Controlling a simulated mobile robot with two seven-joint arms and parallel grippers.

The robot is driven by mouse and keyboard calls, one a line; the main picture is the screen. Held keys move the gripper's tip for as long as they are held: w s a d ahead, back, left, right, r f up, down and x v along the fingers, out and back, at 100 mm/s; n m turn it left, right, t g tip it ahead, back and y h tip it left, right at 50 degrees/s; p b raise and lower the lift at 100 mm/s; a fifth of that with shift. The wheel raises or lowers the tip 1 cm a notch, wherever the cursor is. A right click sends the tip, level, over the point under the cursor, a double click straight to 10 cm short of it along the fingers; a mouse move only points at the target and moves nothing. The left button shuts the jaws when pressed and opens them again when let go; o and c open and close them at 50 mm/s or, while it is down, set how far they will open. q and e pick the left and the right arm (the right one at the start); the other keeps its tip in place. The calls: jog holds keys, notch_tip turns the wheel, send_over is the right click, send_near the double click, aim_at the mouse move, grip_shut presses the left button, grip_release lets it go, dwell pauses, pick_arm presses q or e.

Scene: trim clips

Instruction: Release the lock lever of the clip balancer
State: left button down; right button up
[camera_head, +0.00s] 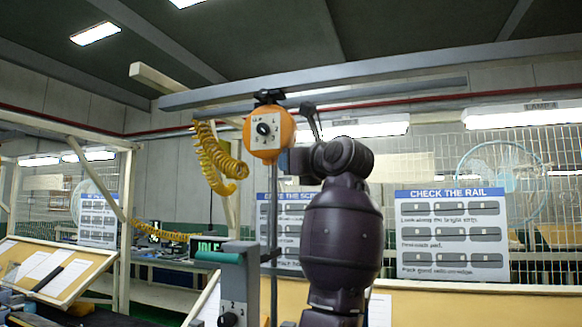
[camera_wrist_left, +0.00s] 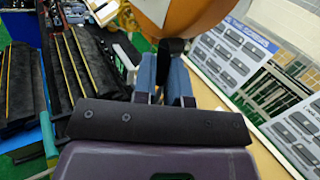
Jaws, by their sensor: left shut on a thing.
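The clip balancer is an orange round housing (camera_head: 287,133) with a white dial plate and black knob, hung under a grey overhead beam. Its orange side also fills the top of the left wrist view (camera_wrist_left: 185,14). My left gripper (camera_head: 284,161) is at the lower right of the housing, with my purple arm rising from below. In the left wrist view, its two blue-grey fingers (camera_wrist_left: 168,68) are shut on a black piece (camera_wrist_left: 172,46) beside the housing, which appears to be the lock lever. The lever's exact position is hidden by the gripper. My right gripper is not in view.
A yellow coiled hose (camera_head: 215,157) hangs left of the balancer. Below it stands a grey unit (camera_head: 240,278) with a teal handle and dial, close to my arm. A "CHECK THE RAIL" board (camera_head: 452,234) is at the right. Black racks (camera_wrist_left: 85,65) lie at the left in the wrist view.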

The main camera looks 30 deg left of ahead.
pick_arm(q)
jog(key=shift+a+f+m+t+y+b, duration=0.1)
jog(key=shift+a+m+t+y+b, duration=0.05)
jog(key=shift+m+t+y+b, duration=0.2)
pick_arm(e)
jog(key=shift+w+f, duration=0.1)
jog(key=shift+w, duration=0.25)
pick_arm(q)
jog(key=c, duration=1.2)
grip_release()
jog(key=shift+o, duration=0.2)
jog(key=b+v, duration=0.2)
jog(key=v, duration=0.9)
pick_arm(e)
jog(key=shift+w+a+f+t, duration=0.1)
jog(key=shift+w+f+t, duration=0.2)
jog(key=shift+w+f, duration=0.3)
